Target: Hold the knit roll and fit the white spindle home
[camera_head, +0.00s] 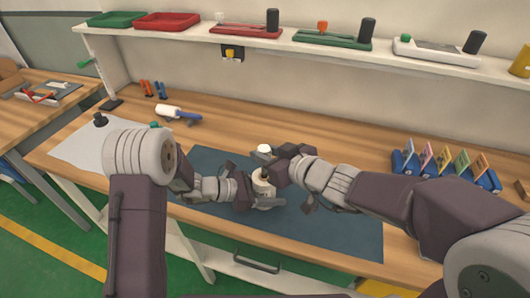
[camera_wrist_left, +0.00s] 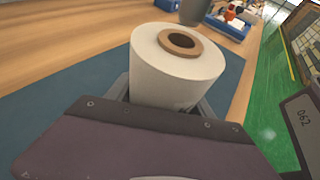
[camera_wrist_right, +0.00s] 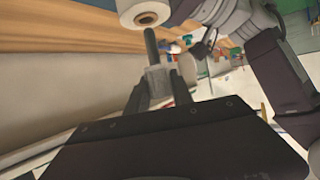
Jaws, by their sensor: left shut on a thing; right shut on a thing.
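The cream knit roll (camera_wrist_left: 165,82) stands upright with its brown core open at the top. My left gripper (camera_head: 254,190) is shut around it, low over the dark mat. The roll also shows at the top of the right wrist view (camera_wrist_right: 142,10). My right gripper (camera_wrist_right: 158,90) is shut on the white spindle (camera_head: 264,149), just above the roll in the head view. The spindle's dark shaft (camera_wrist_right: 150,45) points towards the core. In the left wrist view its grey end (camera_wrist_left: 193,10) shows beyond the core, which looks empty. Part of the spindle is hidden by the right gripper.
A dark blue mat (camera_head: 340,225) lies under both grippers. A white sheet (camera_head: 85,150) lies to the left, and a white roller with a blue end (camera_head: 175,112) lies behind. A blue rack of cards (camera_head: 450,170) stands at right. A shelf (camera_head: 350,48) runs along the back.

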